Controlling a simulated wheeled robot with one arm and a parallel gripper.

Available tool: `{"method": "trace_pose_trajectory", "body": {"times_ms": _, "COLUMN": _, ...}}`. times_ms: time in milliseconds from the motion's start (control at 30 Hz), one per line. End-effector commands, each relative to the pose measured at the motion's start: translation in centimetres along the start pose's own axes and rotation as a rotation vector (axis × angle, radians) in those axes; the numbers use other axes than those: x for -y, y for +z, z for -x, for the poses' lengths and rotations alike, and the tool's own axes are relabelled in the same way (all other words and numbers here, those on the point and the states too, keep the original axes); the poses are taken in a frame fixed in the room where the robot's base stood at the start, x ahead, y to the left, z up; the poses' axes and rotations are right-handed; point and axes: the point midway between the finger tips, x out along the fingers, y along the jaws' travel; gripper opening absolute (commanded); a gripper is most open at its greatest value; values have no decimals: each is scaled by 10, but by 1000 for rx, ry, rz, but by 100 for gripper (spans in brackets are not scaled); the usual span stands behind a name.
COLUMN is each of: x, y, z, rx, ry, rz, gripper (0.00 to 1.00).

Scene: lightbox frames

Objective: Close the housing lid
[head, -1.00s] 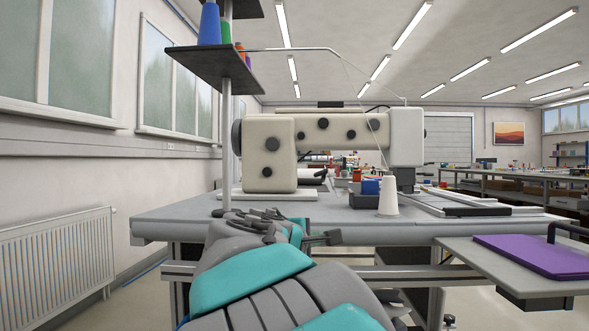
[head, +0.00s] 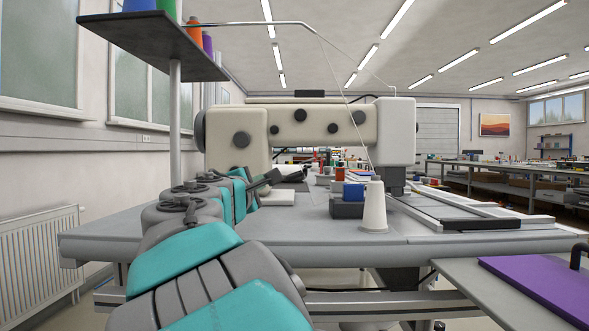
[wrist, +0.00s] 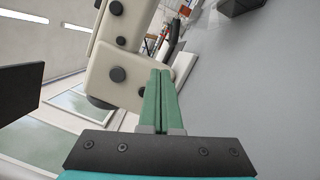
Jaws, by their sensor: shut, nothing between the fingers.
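A cream sewing machine (head: 235,135) with dark round knobs stands on a grey table (head: 290,240). Its body also shows tilted in the wrist view (wrist: 125,75). I cannot pick out a separate housing lid for certain; a flat strip with a dark block (head: 309,94) lies along the machine's top. My gripper (head: 277,176) is in front of the machine's left column in the head view. In the wrist view its green fingers (wrist: 165,72) are together and empty, their tips overlapping the machine body in the picture. I cannot tell whether they touch it.
A white thread cone (head: 373,208) and blue and dark boxes (head: 347,208) stand right of my gripper. A spool shelf (head: 150,40) on a pole rises at left. A side table with a purple pad (head: 545,283) is at front right. The table's front is mostly clear.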

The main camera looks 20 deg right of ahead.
Motion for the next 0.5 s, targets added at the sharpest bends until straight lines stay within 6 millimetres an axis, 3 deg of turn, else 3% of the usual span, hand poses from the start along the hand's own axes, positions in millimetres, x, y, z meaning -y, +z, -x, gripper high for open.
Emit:
{"method": "trace_pose_trajectory", "body": {"times_ms": 167, "x": 0, "y": 0, "z": -10, "rx": 0, "ry": -1, "rz": -2, "gripper": 0}}
{"method": "trace_pose_trajectory", "body": {"times_ms": 500, "x": 0, "y": 0, "z": -68, "rx": 0, "ry": -3, "rz": -2, "gripper": 0}}
